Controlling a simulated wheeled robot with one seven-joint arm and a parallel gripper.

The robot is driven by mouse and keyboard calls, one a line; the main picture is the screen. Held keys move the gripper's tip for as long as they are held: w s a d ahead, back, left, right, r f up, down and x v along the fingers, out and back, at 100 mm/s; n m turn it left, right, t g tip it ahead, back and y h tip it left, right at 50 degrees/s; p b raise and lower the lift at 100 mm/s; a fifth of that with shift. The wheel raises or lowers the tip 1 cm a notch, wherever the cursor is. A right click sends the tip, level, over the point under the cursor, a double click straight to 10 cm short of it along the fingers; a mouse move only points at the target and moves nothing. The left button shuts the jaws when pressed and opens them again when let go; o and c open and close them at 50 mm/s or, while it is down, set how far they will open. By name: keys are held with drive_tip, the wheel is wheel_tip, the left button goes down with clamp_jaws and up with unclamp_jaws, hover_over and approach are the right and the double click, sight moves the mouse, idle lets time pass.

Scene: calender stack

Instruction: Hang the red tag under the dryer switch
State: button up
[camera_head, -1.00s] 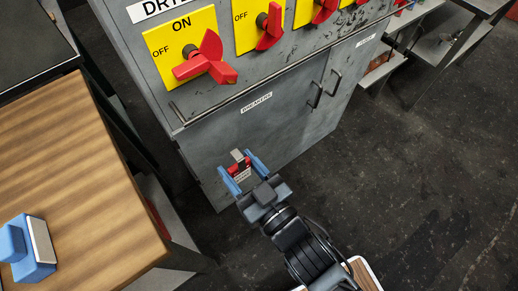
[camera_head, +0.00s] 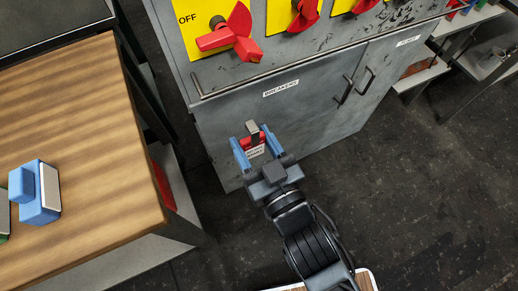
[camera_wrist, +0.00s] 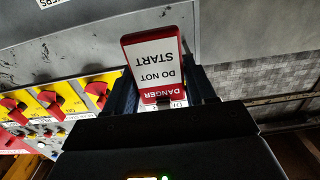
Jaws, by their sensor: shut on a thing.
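The red tag (camera_head: 262,138) has a red edge and a white face. My gripper (camera_head: 250,138) is shut on it, with a blue finger on each side. It is held in front of the grey cabinet, below the switch row. In the wrist view the tag (camera_wrist: 152,62) stands between the fingers, and its text "DANGER DO NOT START" reads upside down. The leftmost switch (camera_head: 226,37) has a red handle on a yellow plate marked OFF. The top of its plate and its name label are cut off by the frame. The tag is apart from the switch.
The cabinet's front (camera_head: 235,110) carries a thin rail along its upper edge and a BREAKERS label (camera_head: 281,88). Dark door handles (camera_head: 355,88) stick out on the right. A wooden table (camera_head: 100,130) with a blue block (camera_head: 40,200) stands left. The floor at right is clear.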

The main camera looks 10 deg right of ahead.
drive_tip(key=f+b+x, duration=0.1)
drive_tip(key=b+x, duration=0.4)
drive_tip(key=x, duration=0.6)
drive_tip(key=shift+w, duration=0.3)
idle(0.5)
idle(0.3)
drive_tip(key=o, duration=1.1)
drive_tip(key=shift+s, duration=0.1)
drive_tip(key=shift+v, duration=3.75)
drive_tip(key=shift+s, duration=0.1)
